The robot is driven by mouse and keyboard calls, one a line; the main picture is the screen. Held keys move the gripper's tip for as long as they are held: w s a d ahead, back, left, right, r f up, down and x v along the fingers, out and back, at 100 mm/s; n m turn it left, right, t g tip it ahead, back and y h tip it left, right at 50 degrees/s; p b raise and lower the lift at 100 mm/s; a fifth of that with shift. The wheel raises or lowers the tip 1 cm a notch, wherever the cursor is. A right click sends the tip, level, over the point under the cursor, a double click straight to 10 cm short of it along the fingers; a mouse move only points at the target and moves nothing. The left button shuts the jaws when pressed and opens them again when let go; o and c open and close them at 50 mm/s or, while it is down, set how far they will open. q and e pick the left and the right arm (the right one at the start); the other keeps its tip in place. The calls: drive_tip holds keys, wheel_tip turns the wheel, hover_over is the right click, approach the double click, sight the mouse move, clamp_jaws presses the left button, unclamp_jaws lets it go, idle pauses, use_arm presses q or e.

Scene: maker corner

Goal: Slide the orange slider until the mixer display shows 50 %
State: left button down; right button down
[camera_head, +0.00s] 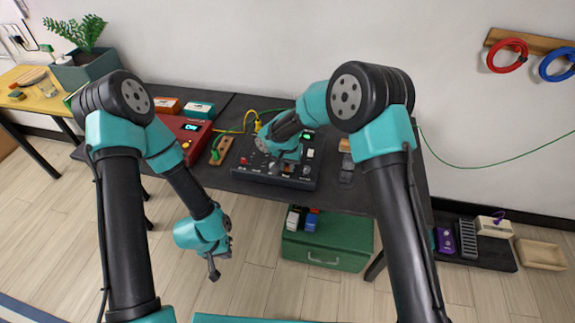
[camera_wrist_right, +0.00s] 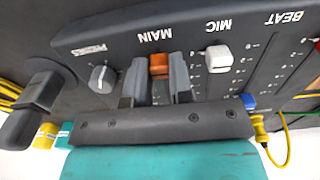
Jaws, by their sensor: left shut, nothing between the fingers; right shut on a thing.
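The dark mixer (camera_head: 246,171) lies on the black table, with my right arm over it. In the right wrist view the orange slider (camera_wrist_right: 158,66) sits below the upside-down MAIN label. My right gripper (camera_wrist_right: 158,75) is shut on the orange slider, one grey finger on each side of it. A small lit green display (camera_head: 307,137) shows at the back of the mixer, too small to read. My left gripper (camera_head: 213,276) is shut and empty, low in front of the table.
Beside the orange slider are a white MIC slider (camera_wrist_right: 219,59), a blue slider (camera_wrist_right: 248,101) and a PHONES knob (camera_wrist_right: 103,79). A yellow plug (camera_wrist_right: 258,125) and cable are at the mixer's edge. A red device (camera_head: 190,135) stands left of the mixer.

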drive_tip(key=shift+w+d, duration=0.2)
drive_tip(key=shift+w, duration=1.1)
drive_tip(key=c, duration=1)
unclamp_jaws()
wheel_tip(320, 180, up, 17)
drive_tip(key=shift+r, duration=0.2)
